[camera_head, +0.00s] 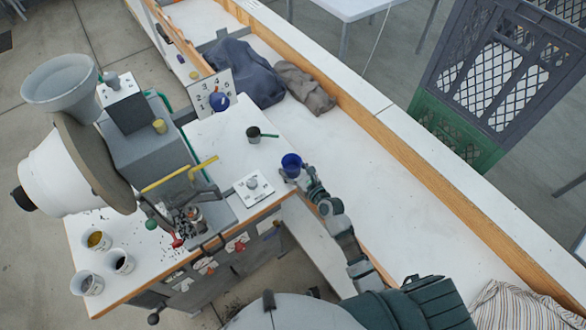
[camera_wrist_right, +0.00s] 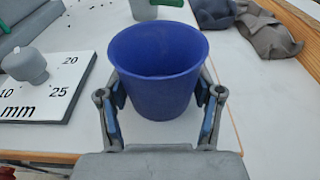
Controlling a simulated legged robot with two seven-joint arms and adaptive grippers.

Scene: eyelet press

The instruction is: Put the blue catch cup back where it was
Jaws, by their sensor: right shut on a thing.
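The blue catch cup (camera_head: 291,162) is upright at the right edge of the white bench top (camera_head: 215,140). My right gripper (camera_head: 296,173) is shut on it. In the right wrist view the cup (camera_wrist_right: 157,75) shows an open, empty-looking inside, with the fingers (camera_wrist_right: 160,108) against its two sides. I cannot tell whether its base touches the bench. The eyelet press (camera_head: 150,150), grey with a white drum and a funnel, stands to the left. My left gripper is not in view.
A white plate with a grey knob and "mm" numbers (camera_head: 252,187) lies just left of the cup. A dark cup with a green handle (camera_head: 254,133) stands behind. Dark cloths (camera_head: 243,70) lie at the back.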

